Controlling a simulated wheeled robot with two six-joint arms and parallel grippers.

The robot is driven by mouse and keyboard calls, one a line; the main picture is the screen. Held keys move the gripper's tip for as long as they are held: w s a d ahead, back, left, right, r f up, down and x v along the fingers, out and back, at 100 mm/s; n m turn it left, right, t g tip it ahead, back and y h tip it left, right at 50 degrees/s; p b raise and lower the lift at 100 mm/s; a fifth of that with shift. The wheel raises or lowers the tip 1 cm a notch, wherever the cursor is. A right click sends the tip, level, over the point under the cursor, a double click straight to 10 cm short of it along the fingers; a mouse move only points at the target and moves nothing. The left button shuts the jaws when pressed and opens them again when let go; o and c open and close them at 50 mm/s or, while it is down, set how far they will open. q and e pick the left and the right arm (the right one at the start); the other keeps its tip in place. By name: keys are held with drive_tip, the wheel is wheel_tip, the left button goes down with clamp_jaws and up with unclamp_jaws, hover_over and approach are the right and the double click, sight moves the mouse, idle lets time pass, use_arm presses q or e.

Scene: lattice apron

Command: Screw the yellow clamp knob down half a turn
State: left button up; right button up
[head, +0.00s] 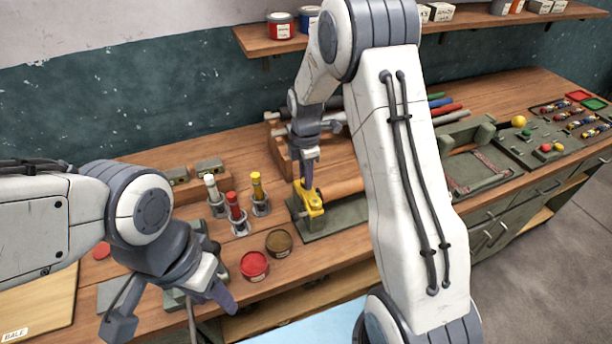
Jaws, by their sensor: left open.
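The yellow clamp (314,206) stands on a dark green plate (335,222) at the middle of the workbench. My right gripper (307,177) points down at the top of the clamp, where its fingers hide the knob or overlap it. I cannot tell whether the fingers grip the knob or only stand beside it. My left gripper (172,312) is at the lower left, its two fingers spread wide apart and away from the clamp.
Red, white and yellow-topped cylinders (236,208) stand in holders left of the clamp. A red tin (254,266) and a brown tin (279,242) sit in front of them. A wooden rack (283,150) is behind. My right forearm covers much of the bench's middle.

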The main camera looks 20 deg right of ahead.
clamp_jaws()
